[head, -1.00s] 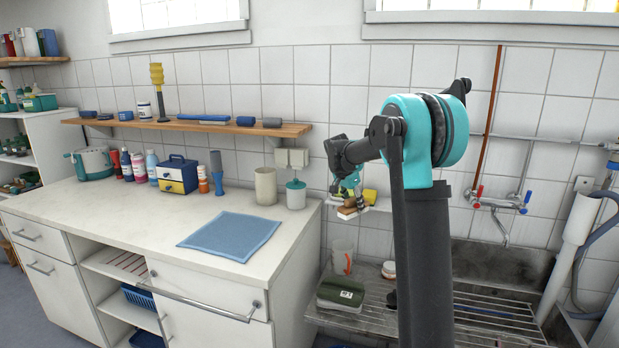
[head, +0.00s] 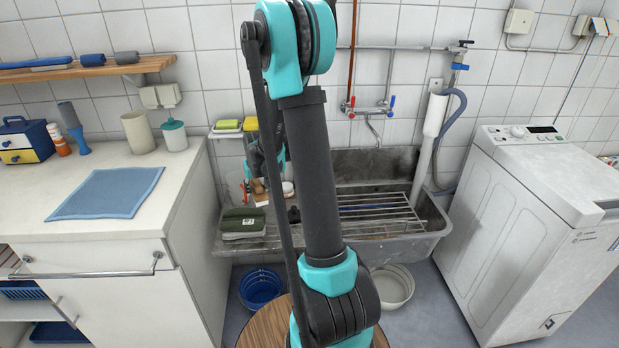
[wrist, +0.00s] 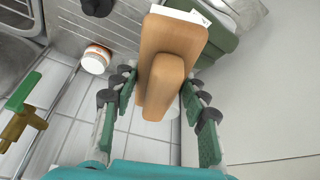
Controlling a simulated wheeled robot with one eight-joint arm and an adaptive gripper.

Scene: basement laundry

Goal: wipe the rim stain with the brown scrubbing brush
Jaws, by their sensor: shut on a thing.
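The brown scrubbing brush (wrist: 168,78) is between the two fingers of my gripper (wrist: 158,98) in the wrist view. Its wooden back faces the camera, and a white edge shows at its far end. My gripper is shut on it. In the head view the brush (head: 259,187) is small, above the left part of the sink, and my own arm hides part of the gripper. The grey sink (head: 425,243) has a wire rack over its basin. I cannot make out a stain on the rim; my arm covers part of the front edge.
A green folded item (head: 243,222) lies on the sink's left drainboard. A small white jar (wrist: 96,58) with an orange label stands near the brush. A blue bucket (head: 262,290) and a pale basin (head: 393,287) are on the floor. A washing machine (head: 535,220) stands right.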

